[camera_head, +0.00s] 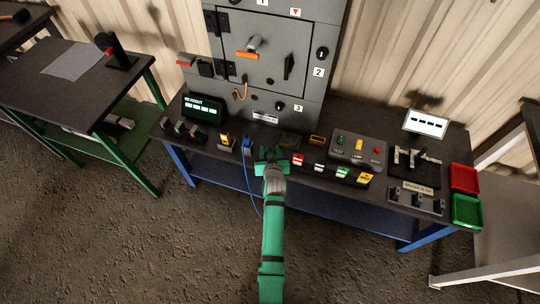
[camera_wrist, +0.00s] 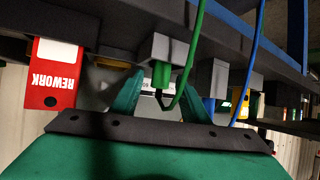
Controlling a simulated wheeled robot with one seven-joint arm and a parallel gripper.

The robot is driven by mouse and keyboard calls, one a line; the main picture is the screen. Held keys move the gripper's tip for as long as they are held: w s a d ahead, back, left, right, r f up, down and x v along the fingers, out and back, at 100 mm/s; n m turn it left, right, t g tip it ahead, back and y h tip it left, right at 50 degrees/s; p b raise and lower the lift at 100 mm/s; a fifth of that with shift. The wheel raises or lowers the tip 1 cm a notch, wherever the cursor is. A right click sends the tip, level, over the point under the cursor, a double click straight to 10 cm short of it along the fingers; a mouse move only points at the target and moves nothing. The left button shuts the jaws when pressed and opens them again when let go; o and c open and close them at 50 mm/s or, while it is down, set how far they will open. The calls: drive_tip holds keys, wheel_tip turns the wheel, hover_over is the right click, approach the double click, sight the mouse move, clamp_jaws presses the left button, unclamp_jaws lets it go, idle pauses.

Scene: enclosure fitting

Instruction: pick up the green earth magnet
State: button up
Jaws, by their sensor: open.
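The green earth magnet (camera_wrist: 162,74) shows in the wrist view as a small green block under a grey holder (camera_wrist: 168,48), with a green cable running from it. My gripper (camera_wrist: 164,86) is open, its two green fingers apart on either side of the magnet in that view. I cannot tell whether they touch it. In the head view my gripper (camera_head: 271,155) is at the bench's front edge and hides the magnet.
A blue piece (camera_head: 247,145) with a blue cable stands just left of my gripper. A red REWORK block (camera_wrist: 52,82) is close by on the other side. A control box (camera_head: 358,149) and red tray (camera_head: 464,178) stand to the right on the dark bench. The cabinet (camera_head: 265,55) rises behind.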

drive_tip(key=shift+c, duration=0.2)
clamp_jaws()
drive_tip(key=shift+r, duration=0.1)
